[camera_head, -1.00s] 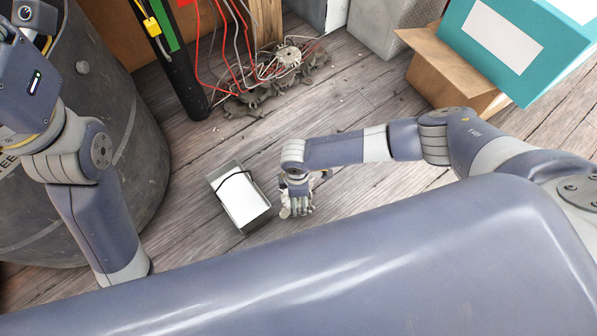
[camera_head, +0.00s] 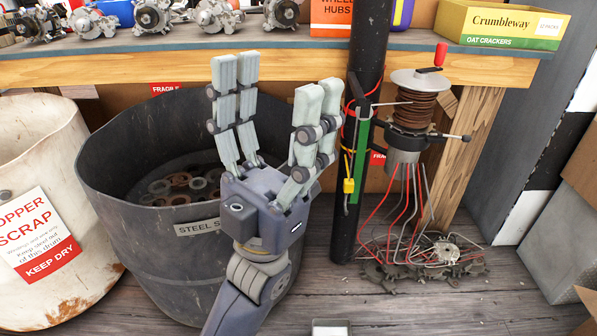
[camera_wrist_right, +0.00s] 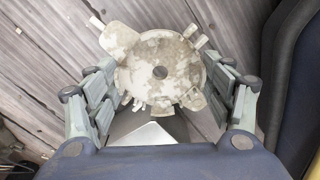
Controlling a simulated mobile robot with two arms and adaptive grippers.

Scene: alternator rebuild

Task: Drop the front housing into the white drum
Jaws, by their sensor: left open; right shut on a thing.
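The white drum (camera_head: 45,180), rust-stained and with a red-and-white copper scrap label, stands at the left edge of the head view, partly cut off. My left gripper (camera_head: 277,80) is open and empty, fingers up, in front of the dark steel drum and right of the white drum. In the right wrist view, my right gripper (camera_wrist_right: 166,92) is shut on the front housing (camera_wrist_right: 158,62), a pale, mottled round part with lugs and a centre hole. The housing is above the floor. The right gripper is not in the head view.
The dark steel drum (camera_head: 110,210) holds metal rings and stands right beside the white drum. A workbench (camera_head: 300,68) with alternator parts and boxes runs behind. A grey box (camera_head: 331,329) sits at the bottom edge.

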